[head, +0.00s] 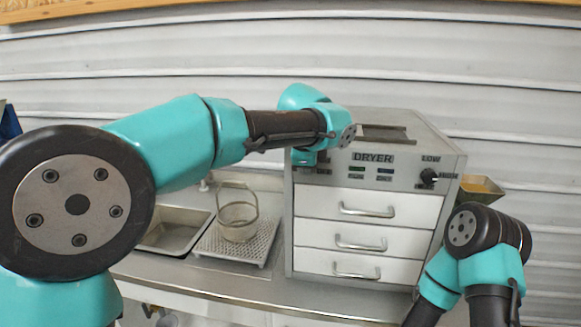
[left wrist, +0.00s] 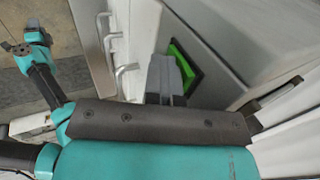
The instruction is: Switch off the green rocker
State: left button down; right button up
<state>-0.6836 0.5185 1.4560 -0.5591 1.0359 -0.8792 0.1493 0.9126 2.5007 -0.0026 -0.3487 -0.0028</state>
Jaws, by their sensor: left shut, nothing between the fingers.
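The green rocker (left wrist: 190,66) sits in a black frame on the dryer's front panel in the left wrist view. My left gripper (left wrist: 166,72) is shut and empty, with its fingertips right at the rocker and covering part of it. I cannot tell whether they touch it. In the head view my left gripper (head: 303,158) is at the left end of the dryer's panel (head: 407,176) and hides the rocker there. My right arm shows at the lower right of the head view, but its gripper is not seen.
The dryer (head: 452,160) has drawers with bar handles (head: 368,210) below the panel and a black knob (head: 428,176) at the panel's right. A wire basket (head: 238,222) stands on a perforated tray (head: 252,252), beside a metal sink (head: 165,236).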

pick_arm(q)
jog(key=shift+w+f, duration=0.1)
jog(key=shift+a, duration=0.1)
jog(key=shift+f, duration=0.1)
